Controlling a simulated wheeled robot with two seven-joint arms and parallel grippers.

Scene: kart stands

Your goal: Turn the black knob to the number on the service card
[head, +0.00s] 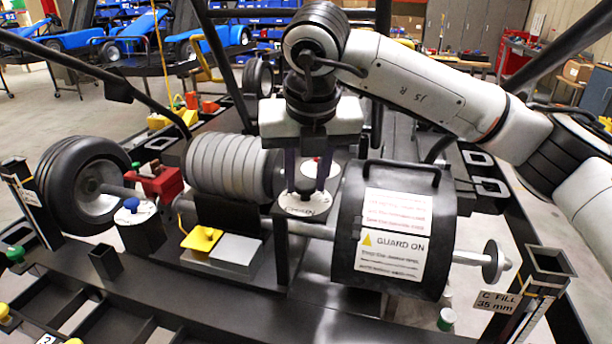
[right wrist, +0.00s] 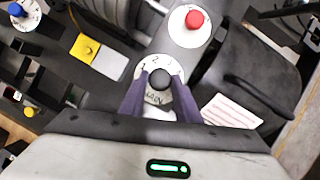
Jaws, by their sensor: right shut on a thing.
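The black knob (right wrist: 158,80) sits on a white round dial (right wrist: 143,68) with printed numbers. The digits 1 and 2 show on the dial's far side in the right wrist view; the lettering nearer me is hard to read. My right gripper (right wrist: 160,84) has its two purple fingers on either side of the knob and is shut on it. In the head view my right gripper (head: 306,190) comes down from above onto the dial (head: 297,207), and the fingers hide most of the knob. I cannot pick out the service card for certain. My left gripper is not in view.
A red button (right wrist: 194,18) stands just behind the dial. A black guard (head: 348,215) with a GUARD ON label (head: 395,240) is close on the right. A blue knob (head: 131,204) and yellow button (head: 203,238) lie left. A "C FILL 35 mm" sign (head: 498,301) is at right.

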